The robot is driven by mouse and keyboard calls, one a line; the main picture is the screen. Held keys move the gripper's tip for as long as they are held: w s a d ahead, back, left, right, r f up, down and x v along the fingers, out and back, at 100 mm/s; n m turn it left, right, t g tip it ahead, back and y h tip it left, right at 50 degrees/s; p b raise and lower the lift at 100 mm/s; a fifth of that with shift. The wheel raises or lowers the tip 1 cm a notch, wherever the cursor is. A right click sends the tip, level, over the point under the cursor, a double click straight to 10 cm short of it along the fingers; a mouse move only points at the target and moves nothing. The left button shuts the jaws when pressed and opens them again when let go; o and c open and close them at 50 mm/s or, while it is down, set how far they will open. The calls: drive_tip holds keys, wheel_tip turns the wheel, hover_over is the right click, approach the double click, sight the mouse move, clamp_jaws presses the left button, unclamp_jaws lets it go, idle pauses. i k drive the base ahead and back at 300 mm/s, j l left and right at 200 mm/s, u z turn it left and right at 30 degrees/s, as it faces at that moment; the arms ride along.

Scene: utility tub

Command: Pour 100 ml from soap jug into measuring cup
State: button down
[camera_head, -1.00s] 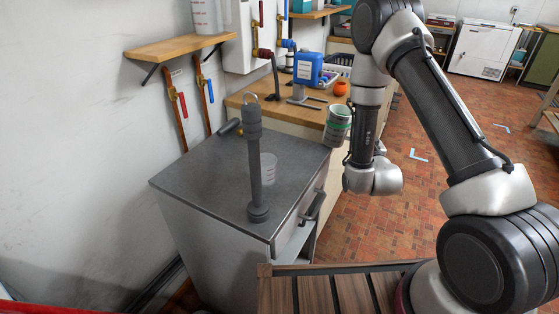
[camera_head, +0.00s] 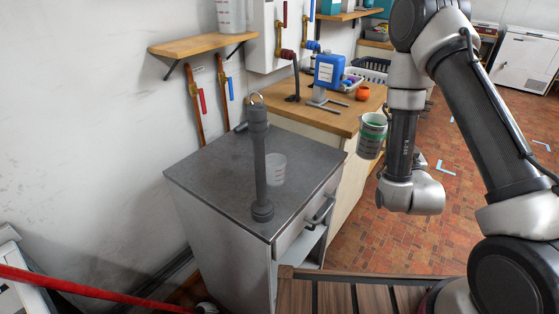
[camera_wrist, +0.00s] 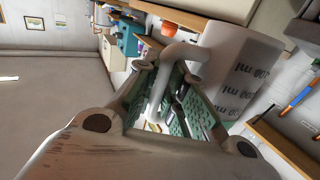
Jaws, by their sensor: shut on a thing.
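My gripper (camera_wrist: 166,82) is shut on the handle of the soap jug (camera_wrist: 228,75), between its green finger pads in the wrist view. The jug is pale, with dark "200 ml" marks on its side. In the head view the jug (camera_head: 372,136) shows a green band and looks roughly upright in the air, right of the grey cabinet. My arm hides most of the gripper there. The measuring cup (camera_head: 277,172), clear with faint marks, stands on the grey cabinet top, apart from the jug and partly behind a grey post.
The upright grey post (camera_head: 260,170) with a ring on top stands on the grey cabinet top (camera_head: 215,170). A blue can (camera_head: 330,70) and an orange pot (camera_head: 362,93) are on the wooden bench behind. A red bar (camera_head: 90,290) crosses the lower left.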

sight(276, 163)
drive_tip(key=l+u, duration=0.3)
drive_tip(key=l, duration=1.55)
